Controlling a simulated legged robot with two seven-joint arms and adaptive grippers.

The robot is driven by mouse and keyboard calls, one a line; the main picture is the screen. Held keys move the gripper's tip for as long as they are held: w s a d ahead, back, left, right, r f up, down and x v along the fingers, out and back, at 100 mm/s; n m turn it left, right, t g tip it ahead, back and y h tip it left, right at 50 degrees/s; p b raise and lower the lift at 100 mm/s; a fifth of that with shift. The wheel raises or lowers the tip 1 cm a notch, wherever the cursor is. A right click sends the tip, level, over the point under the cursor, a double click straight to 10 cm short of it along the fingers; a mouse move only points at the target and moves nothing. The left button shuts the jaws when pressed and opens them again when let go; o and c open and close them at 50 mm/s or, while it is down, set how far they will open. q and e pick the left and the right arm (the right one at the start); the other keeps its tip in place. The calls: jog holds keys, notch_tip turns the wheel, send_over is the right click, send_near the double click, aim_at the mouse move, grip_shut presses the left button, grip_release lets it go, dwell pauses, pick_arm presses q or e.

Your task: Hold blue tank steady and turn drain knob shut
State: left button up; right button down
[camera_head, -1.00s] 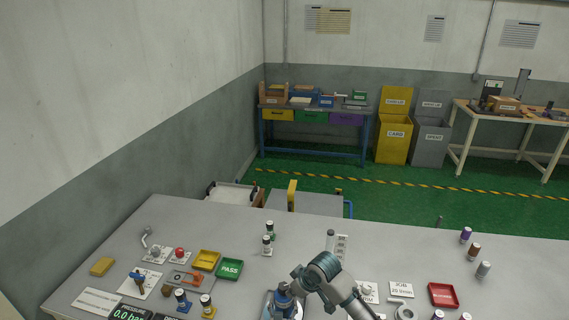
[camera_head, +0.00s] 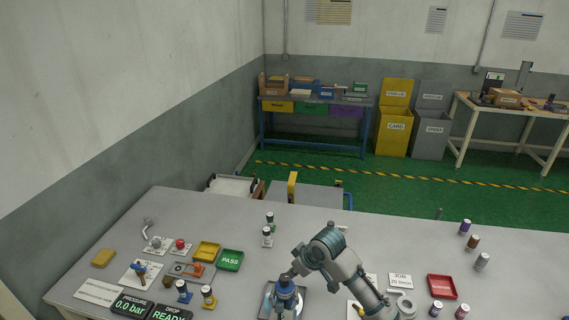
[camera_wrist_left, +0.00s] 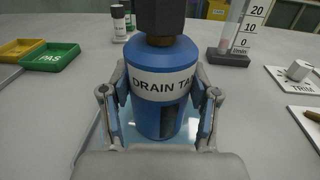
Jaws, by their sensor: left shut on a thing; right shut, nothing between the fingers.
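The blue tank (camera_head: 285,291), lettered "DRAIN TA…" in the left wrist view (camera_wrist_left: 160,85), stands upright on a pale plate (camera_head: 303,299). My left gripper (camera_wrist_left: 160,108) is shut around the tank, a finger on each side. In the left wrist view a dark block (camera_wrist_left: 160,15) sits above the tank on a brown neck (camera_wrist_left: 160,41); its top is cut off, and I cannot tell whether it is the drain knob. My right arm comes in from the lower right and bends down, its shut gripper (camera_head: 292,274) by the tank's top; its fingertips are hard to make out.
A measuring tube on a dark base (camera_wrist_left: 229,57) and a TRIM knob (camera_wrist_left: 298,70) lie to the tank's right. A green PASS tray (camera_head: 230,260), a yellow tray (camera_head: 207,251) and small bottles (camera_head: 268,237) are to its left. A red tray (camera_head: 442,287) is farther right.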

pick_arm(q)
jog(key=o, duration=1.6)
